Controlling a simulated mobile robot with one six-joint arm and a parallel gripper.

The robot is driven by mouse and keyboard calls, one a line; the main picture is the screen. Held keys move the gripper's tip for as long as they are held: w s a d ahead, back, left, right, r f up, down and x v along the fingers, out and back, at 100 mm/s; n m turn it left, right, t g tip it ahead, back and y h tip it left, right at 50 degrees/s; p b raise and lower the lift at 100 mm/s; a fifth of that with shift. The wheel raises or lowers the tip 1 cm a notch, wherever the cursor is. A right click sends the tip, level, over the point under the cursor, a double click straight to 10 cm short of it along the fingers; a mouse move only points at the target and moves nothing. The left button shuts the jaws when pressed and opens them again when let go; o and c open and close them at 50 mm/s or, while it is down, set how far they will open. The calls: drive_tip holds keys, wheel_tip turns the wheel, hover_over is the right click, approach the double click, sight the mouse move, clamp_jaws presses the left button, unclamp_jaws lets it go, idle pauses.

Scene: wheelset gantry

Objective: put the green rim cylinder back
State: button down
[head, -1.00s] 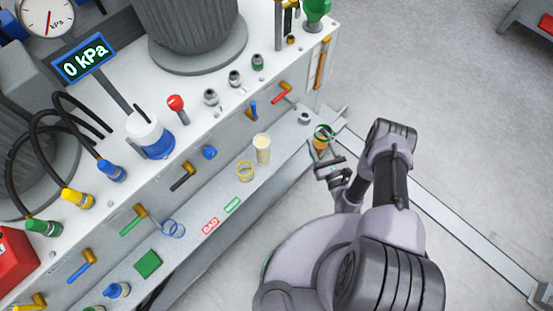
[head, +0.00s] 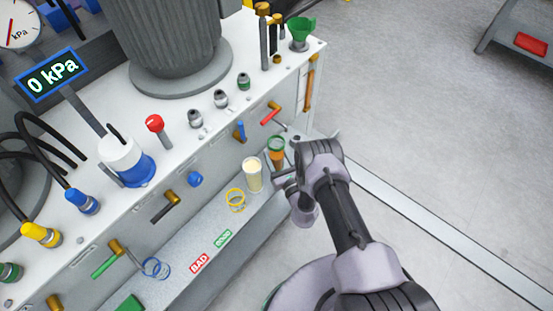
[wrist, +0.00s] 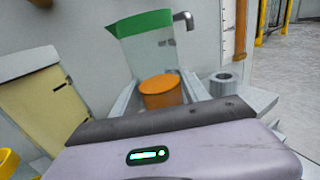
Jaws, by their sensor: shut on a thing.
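The green rim cylinder (head: 277,142) is clear, with a green band at its top and orange contents low inside. It is at the far right end of the shelf, right of the cream-filled cylinder. In the wrist view the green rim cylinder (wrist: 150,50) stands nearly upright just beyond my gripper (wrist: 160,118), its lower end hidden behind the gripper body. My gripper (head: 282,176) is shut on it. The fingertips are mostly hidden by the arm and cylinder. I cannot tell whether its base touches the shelf.
The cream-filled cylinder (head: 253,176) stands close on the left. A yellow-rimmed clear piece (head: 235,201) and a blue-rimmed one (head: 155,268) are farther along the shelf (head: 185,245). A small grey fitting (wrist: 223,84) is right of the cylinder. Red (head: 271,115) and blue handles project from the panel above.

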drive_tip(key=c, duration=0.9)
unclamp_jaws()
drive_tip(key=shift+f, duration=0.15)
drive_tip(key=o, duration=0.3)
drive_tip(key=shift+o, duration=0.2)
drive_tip(key=shift+r, duration=0.2)
drive_tip(key=p+v, duration=0.6)
drive_tip(key=v, duration=0.6)
